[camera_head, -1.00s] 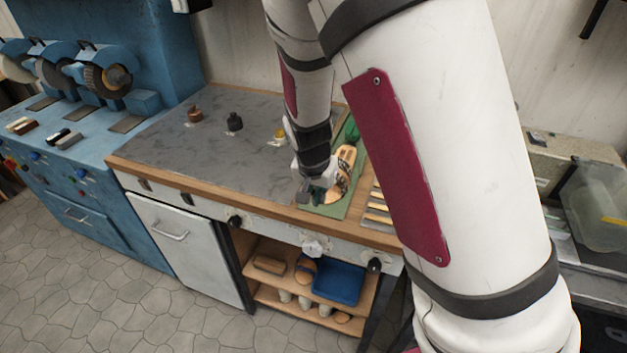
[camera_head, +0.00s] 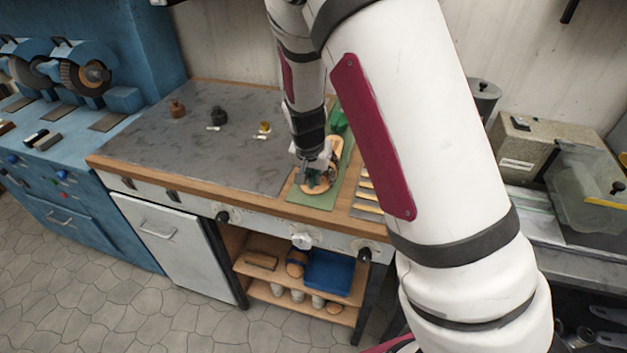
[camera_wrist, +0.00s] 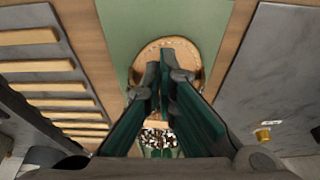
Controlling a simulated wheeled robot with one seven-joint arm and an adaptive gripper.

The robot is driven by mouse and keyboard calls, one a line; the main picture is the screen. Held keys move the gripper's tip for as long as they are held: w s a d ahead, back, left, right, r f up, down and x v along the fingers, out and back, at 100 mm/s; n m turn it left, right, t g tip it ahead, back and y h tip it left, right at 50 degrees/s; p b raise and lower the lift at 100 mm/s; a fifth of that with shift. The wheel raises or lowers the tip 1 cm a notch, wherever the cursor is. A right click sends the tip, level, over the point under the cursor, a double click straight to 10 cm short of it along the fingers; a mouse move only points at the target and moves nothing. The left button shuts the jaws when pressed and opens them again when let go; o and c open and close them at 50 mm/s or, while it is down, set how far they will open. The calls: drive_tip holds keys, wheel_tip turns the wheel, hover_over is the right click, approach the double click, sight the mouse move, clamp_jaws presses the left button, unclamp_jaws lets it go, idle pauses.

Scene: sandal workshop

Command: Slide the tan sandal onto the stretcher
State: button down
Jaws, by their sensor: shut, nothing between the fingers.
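The tan sandal (camera_wrist: 165,48) lies on a green mat (camera_wrist: 122,20) at the front right of the bench. Its rounded footbed end shows beyond my fingertips in the wrist view, and a spotted strap (camera_wrist: 158,138) shows between the fingers. In the head view the sandal (camera_head: 318,187) is partly hidden behind my gripper (camera_head: 309,176). My gripper (camera_wrist: 165,72) is shut and empty, pointing down over the footbed; I cannot tell whether it touches. A green piece, apparently the stretcher (camera_head: 338,121), is at the mat's far end. How far the strap overlaps it is hidden.
Slats (camera_wrist: 40,66) lie beside the mat. A shelf below holds a blue tray (camera_head: 328,273). Blue grinding machines (camera_head: 75,70) stand at the left.

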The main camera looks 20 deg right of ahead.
sight(335, 142)
drive_tip(key=w+d+b, duration=0.3)
drive_tip(key=w, duration=0.2)
drive_tip(key=w+d+b, duration=0.3)
drive_tip(key=w+d, duration=0.1)
drive_tip(key=w, duration=0.1)
drive_tip(key=w+d+b, duration=0.3)
drive_tip(key=w+d, duration=0.1)
drive_tip(key=w, duration=0.1)
drive_tip(key=shift+f, duration=0.2)
drive_tip(key=shift+w+d+r+b, duration=0.15)
drive_tip(key=shift+w+d+b, duration=0.15)
drive_tip(key=shift+w, duration=0.1)
drive_tip(key=shift+r, duration=0.1)
drive_tip(key=shift+d, duration=0.1)
